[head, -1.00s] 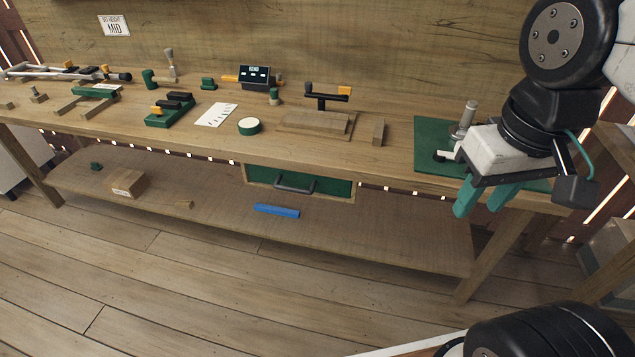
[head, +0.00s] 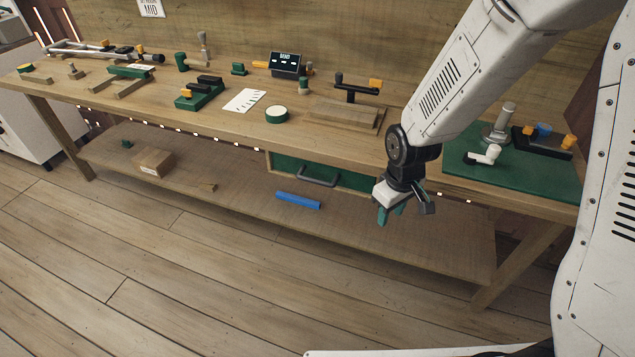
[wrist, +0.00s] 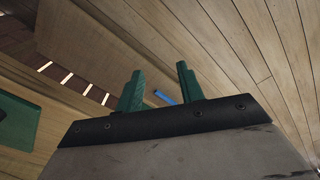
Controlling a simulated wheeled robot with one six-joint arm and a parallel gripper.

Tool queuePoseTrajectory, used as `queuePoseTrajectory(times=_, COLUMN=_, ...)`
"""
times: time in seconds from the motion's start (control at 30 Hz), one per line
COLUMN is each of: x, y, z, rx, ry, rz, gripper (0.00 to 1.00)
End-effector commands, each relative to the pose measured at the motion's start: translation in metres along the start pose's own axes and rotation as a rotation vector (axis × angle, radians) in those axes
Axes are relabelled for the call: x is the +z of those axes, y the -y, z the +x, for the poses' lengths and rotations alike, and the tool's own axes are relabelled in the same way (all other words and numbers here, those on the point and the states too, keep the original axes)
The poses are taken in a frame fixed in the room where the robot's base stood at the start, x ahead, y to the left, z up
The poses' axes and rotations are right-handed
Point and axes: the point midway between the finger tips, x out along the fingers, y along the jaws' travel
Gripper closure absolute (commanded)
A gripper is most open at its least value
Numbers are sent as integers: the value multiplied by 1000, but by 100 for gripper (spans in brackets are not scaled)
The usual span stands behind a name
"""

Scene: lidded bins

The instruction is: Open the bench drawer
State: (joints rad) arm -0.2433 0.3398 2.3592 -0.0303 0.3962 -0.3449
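The bench drawer (head: 345,180) has a green front and hangs under the middle of the wooden bench top. It looks shut. Its dark grey bar handle (head: 318,178) sits across the front. My gripper (head: 389,214) is in front of the bench, to the right of the drawer and apart from the handle, with its green fingers pointing down. In the wrist view, the two fingers (wrist: 158,90) stand apart with nothing between them in their grip.
A blue bar (head: 298,200) lies on the lower shelf (head: 240,203) below the drawer; it also shows in the wrist view (wrist: 164,97). A cardboard box (head: 154,161) stands farther left on that shelf. A green mat (head: 530,172) covers the bench's right end. The floor in front is clear.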

Motion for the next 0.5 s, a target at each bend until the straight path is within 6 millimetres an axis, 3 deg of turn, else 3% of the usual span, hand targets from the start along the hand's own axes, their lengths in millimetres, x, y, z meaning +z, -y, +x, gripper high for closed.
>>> queuePoseTrajectory(times=0.03, x=-13, y=2, z=28, rx=8, ry=-26, rz=-58, gripper=62)
queuePoseTrajectory(times=0.3, x=-89, y=15, z=152, rx=142, ry=-312, rz=-424, gripper=62)
queuePoseTrajectory(times=0.4, x=-117, y=22, z=189, rx=244, ry=-462, rz=-582, gripper=62)
queuePoseTrajectory(times=0.5, x=-145, y=27, z=207, rx=386, ry=-627, rz=-730, gripper=62)
